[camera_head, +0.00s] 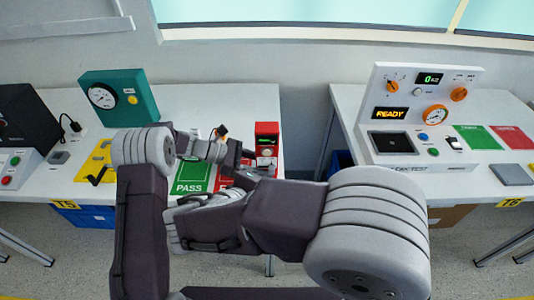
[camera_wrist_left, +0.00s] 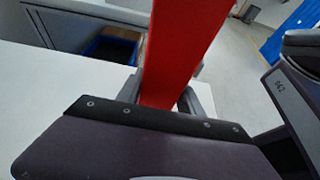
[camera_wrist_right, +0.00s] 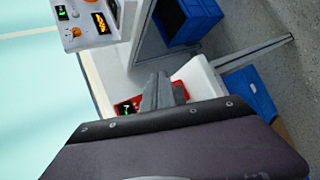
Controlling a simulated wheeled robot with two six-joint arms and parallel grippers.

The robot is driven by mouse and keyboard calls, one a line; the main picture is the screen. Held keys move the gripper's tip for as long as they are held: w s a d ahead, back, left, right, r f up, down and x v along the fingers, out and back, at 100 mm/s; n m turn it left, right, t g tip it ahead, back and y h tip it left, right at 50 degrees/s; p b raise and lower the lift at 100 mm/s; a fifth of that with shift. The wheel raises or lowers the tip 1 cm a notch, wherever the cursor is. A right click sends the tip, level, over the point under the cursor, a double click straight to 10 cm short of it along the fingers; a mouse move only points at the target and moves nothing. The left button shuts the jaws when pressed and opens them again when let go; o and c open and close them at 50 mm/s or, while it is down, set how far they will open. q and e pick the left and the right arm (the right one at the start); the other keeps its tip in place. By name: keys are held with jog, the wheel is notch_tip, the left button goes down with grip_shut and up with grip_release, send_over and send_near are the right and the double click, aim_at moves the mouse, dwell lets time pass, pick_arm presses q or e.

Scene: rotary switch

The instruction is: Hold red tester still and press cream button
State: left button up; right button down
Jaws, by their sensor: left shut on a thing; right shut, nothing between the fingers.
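The red tester (camera_head: 266,133) stands upright on the left table, with a small display on its front. My left gripper (camera_head: 247,155) is shut on it, and its red side (camera_wrist_left: 180,50) runs up between the fingers in the left wrist view. My right gripper (camera_wrist_right: 157,90) is shut and empty. In the right wrist view its fingers overlap part of the tester (camera_wrist_right: 127,106), whose lit display shows beside them; I cannot tell whether they touch. The cream button cannot be made out in any view.
A green PASS mat (camera_head: 191,177) and a red mat lie beside the tester, partly behind my arms. A teal gauge box (camera_head: 118,97) and a yellow plate (camera_head: 93,165) stand left. Across a gap, the right table bears a white panel (camera_head: 425,85) reading READY.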

aim_at(267, 153)
jog(key=shift+s+a+f+n+y, duration=0.1)
jog(key=shift+s+a+n+y, duration=0.2)
jog(key=shift+a, duration=0.2)
jog(key=shift+s+a+n+y, duration=0.1)
jog(key=shift+s+a+n, duration=0.1)
jog(key=shift+s+a, duration=0.25)
jog(key=shift+w, duration=0.1)
jog(key=w, duration=0.8)
jog(key=shift+w, duration=0.4)
jog(key=shift+w, duration=0.15)
dwell(1.0)
jog(key=shift+w, duration=0.25)
jog(key=shift+w, duration=0.45)
dwell(0.6)
jog(key=shift+s, duration=0.9)
